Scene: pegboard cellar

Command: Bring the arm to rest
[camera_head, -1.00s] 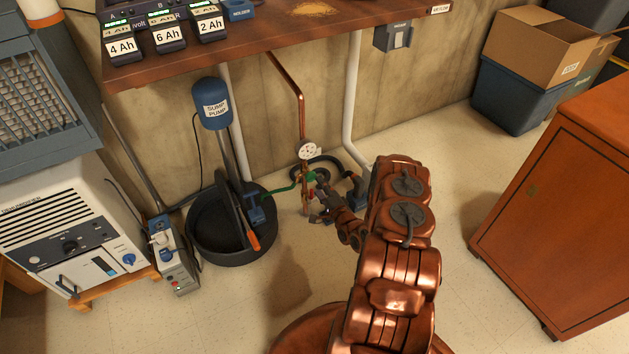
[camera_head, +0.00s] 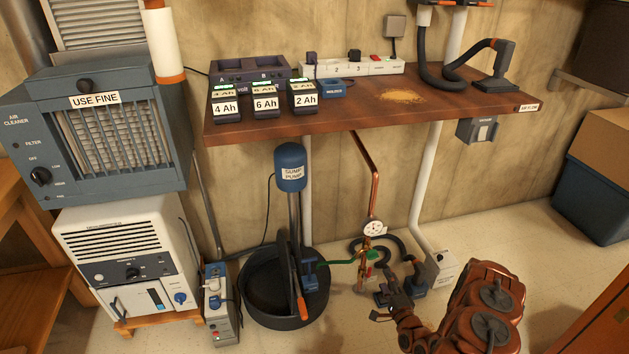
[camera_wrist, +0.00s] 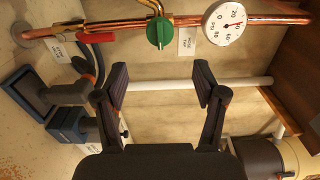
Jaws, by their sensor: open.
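My gripper (camera_head: 391,292) is low in front of the copper pipe assembly, right of centre in the head view, with my copper-coloured arm behind it. In the wrist view its two dark fingers (camera_wrist: 162,86) stand wide apart with nothing between them. The green valve handle (camera_wrist: 160,32) is on the copper pipe (camera_wrist: 120,25), ahead of the fingertips and apart from them. A white pressure gauge (camera_wrist: 224,22) and a red lever (camera_wrist: 96,40) are on the same pipe. The gauge also shows in the head view (camera_head: 374,228).
A black sump basin (camera_head: 262,315) with a blue pump (camera_head: 290,167) stands left of the gripper. The wooden bench (camera_head: 360,118) overhangs the pipes. A white dehumidifier (camera_head: 125,255) is at far left. A wooden cabinet (camera_head: 600,325) is at right; some floor between is clear.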

